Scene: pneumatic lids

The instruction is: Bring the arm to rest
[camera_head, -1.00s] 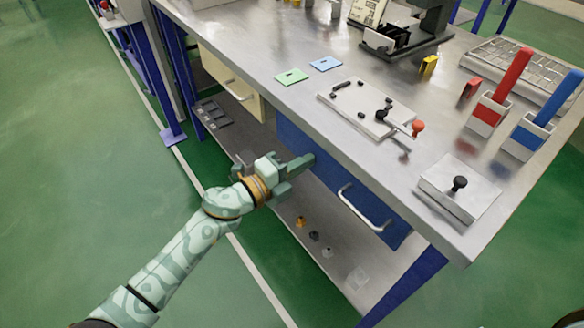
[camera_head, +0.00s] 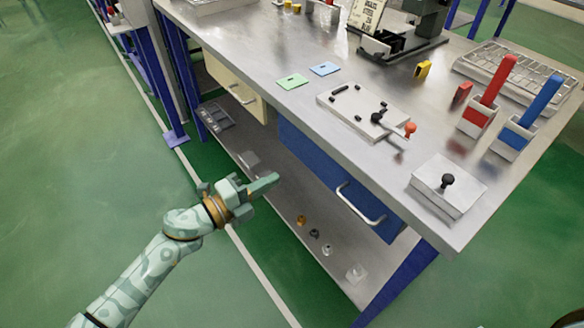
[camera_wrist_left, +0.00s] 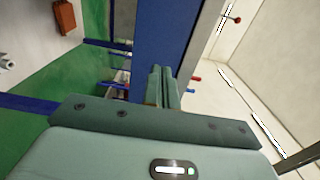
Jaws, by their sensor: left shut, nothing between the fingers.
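My left arm comes in from the lower left in the head view. Its gripper (camera_head: 264,184) is shut and empty, in the air in front of the workbench, left of the blue drawer. The shut fingers also show in the left wrist view (camera_wrist_left: 161,80), with nothing between them.
The metal workbench (camera_head: 330,104) has a blue drawer (camera_head: 316,162) and a cream drawer (camera_head: 232,90), both with bar handles. A white plate with a lever (camera_head: 352,108), a white box with a black knob (camera_head: 440,190) and red and blue holders stand on top. Green floor lies clear at left.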

